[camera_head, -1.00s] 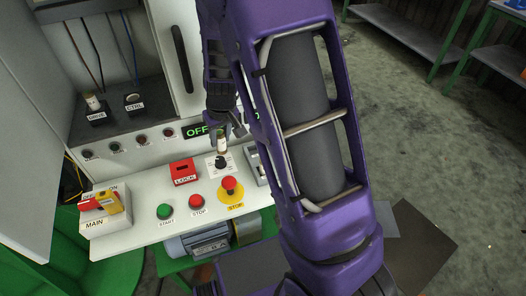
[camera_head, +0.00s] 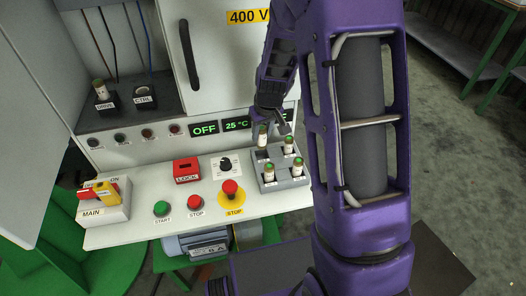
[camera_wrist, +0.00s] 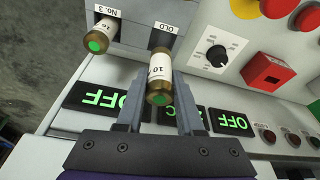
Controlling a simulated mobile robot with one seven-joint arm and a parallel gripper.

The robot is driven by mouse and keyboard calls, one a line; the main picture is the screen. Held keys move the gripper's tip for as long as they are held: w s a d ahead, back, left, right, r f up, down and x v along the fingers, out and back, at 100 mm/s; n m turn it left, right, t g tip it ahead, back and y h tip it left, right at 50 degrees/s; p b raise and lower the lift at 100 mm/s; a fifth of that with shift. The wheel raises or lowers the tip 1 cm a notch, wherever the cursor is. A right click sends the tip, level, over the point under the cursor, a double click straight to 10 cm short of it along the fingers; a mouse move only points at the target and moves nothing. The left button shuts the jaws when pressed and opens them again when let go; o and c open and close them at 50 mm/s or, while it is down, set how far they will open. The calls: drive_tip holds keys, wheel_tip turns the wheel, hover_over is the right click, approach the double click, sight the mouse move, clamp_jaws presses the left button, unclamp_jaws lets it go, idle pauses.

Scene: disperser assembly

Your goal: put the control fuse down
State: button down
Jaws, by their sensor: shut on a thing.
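The control fuse (camera_head: 262,137), a pale cylinder with brass ends and a green dot, is upright between the fingers of my gripper (camera_head: 265,126). In the wrist view the fuse (camera_wrist: 159,80) is between both fingers of my gripper (camera_wrist: 158,98), at the tray place labelled OLD. I cannot tell whether its lower end is seated in the tray. The grey fuse tray (camera_head: 262,183) sits at the right of the console and holds several other upright fuses. The CTRL holder (camera_head: 144,91) in the cabinet is empty.
The DRIVE holder has a fuse (camera_head: 100,92) in it. A neighbouring fuse (camera_wrist: 98,38) stands at No. 3, close to my left finger. A dial (camera_head: 226,164), the red LOCK block (camera_head: 186,170) and a STOP button (camera_head: 230,192) are left of the tray.

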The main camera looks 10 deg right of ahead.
sight(262, 147)
drive_tip(key=shift+f+b, duration=0.45)
drive_tip(key=shift+f, duration=2.5)
drive_tip(key=shift+f, duration=0.2)
drive_tip(key=c, duration=0.5)
unclamp_jaws()
drive_tip(key=shift+c, duration=0.2)
drive_tip(key=shift+r, duration=0.1)
drive_tip(key=p+v, duration=0.2)
drive_tip(key=v, duration=1)
drive_tip(key=shift+s, duration=0.1)
